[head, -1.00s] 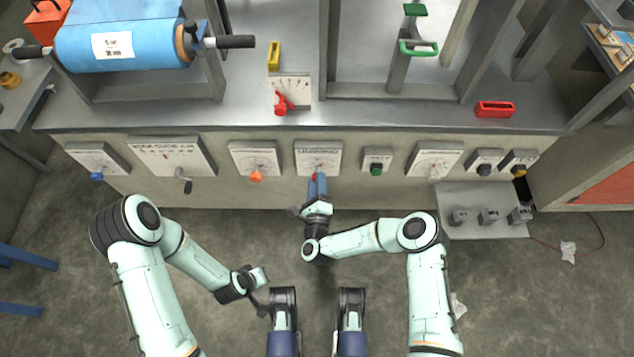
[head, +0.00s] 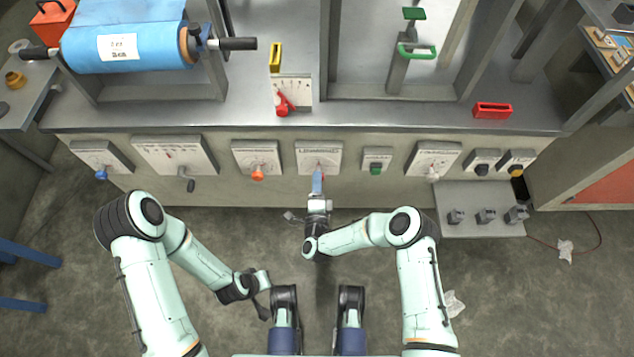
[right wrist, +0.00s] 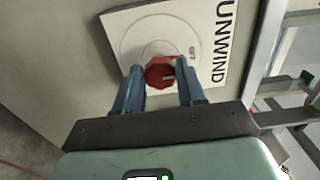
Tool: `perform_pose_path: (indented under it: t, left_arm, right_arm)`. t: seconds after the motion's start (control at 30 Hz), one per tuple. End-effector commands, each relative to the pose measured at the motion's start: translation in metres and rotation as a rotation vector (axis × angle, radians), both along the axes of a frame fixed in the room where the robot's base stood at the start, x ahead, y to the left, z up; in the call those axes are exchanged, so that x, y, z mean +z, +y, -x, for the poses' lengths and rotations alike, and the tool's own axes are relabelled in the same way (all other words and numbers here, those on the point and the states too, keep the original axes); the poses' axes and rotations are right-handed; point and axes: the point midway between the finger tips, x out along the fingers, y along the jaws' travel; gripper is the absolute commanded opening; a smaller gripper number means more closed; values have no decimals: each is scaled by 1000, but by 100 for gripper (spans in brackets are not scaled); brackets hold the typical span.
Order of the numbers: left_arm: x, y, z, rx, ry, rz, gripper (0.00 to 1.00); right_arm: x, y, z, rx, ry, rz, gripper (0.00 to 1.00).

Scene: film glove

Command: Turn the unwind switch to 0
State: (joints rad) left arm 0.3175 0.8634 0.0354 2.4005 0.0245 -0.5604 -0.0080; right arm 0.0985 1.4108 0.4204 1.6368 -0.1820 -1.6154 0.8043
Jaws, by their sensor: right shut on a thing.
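The unwind switch is a red knob (right wrist: 160,72) on a white dial plate (right wrist: 142,27) marked UNWIND, seen in the right wrist view. A pale mark shows on the knob. The small dial print is too blurred to read surely. In the head view the plate (head: 308,150) is on the bench front, and the fingers largely hide the knob. My right gripper (head: 318,178) reaches up to it; its blue fingers (right wrist: 160,88) are shut on the knob, one on each side. UNWIND runs vertically in the wrist view. My left gripper (head: 262,297) hangs low, away from the panel; its jaw state is unclear.
Other front controls include an orange knob (head: 258,174) to the left and a green switch (head: 376,168) to the right. A grey shelf (head: 465,200) projects at the right. Floor before the panel is open.

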Motion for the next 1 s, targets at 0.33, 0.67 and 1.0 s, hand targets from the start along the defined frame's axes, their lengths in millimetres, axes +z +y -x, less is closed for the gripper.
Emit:
perform_pose_path:
  t: [0.33, 0.67, 1.0]
  left_arm:
    - [0, 0, 0, 0, 1, 0, 0]
    - [0, 0, 0, 0, 1, 0, 0]
    - [9, -5, 11, -12, 27, 13, 0]
  right_arm:
    - [-2, -3, 1, -5, 4, 10, 9]
    - [-1, -1, 0, -3, 2, 6, 65]
    - [1, 0, 29, 1, 5, 5, 65]
